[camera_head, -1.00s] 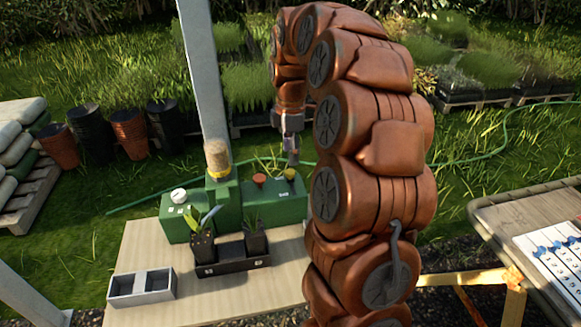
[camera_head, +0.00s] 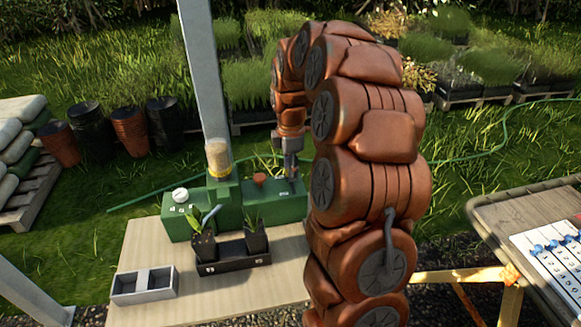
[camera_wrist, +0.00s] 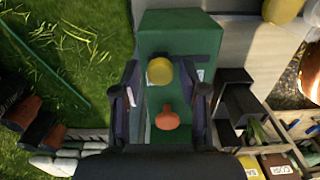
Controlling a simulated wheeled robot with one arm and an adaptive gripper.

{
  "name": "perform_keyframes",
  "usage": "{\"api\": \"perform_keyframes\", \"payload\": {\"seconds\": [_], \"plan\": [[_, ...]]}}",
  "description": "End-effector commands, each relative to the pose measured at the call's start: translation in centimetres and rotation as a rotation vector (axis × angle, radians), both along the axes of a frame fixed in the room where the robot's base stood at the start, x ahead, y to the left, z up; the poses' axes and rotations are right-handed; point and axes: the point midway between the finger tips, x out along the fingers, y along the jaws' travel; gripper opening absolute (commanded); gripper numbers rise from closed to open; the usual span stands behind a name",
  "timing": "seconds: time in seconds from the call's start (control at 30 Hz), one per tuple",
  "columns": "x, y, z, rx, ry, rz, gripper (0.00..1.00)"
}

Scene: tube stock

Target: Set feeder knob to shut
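The green machine (camera_head: 275,207) stands at the back of a pale table. In the wrist view its top (camera_wrist: 178,38) carries a round yellow knob (camera_wrist: 159,70) and an orange knob (camera_wrist: 168,119). The orange knob also shows in the head view (camera_head: 259,179). I cannot tell which is the feeder knob, and the labels are too small to read. My gripper (camera_head: 291,172) points down at the machine's right end. It is open, its fingers on either side of the yellow knob in the wrist view. I cannot tell whether they touch it. The gripper mostly hides this knob in the head view.
A hopper (camera_head: 218,158) with a yellow collar and a white dial (camera_head: 180,195) are left of the knobs. A black tray (camera_head: 233,259) with potted plants and a grey two-part box (camera_head: 143,286) stand in front. A metal post (camera_head: 203,80) rises behind.

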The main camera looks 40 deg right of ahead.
Motion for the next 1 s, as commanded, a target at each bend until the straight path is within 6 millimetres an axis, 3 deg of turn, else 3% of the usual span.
{"api": "perform_keyframes", "payload": {"seconds": [0.03,0.37,0.8,1.0], "plan": [[0.0,0.01,0.0,0.0,0.0,0.0,0.35],[-0.01,0.01,-0.01,0.0,0.001,0.0,0.0],[-0.05,0.04,-0.02,0.0,0.001,0.0,0.0],[-0.96,0.42,-0.14,0.001,0.003,0.001,0.0]]}}
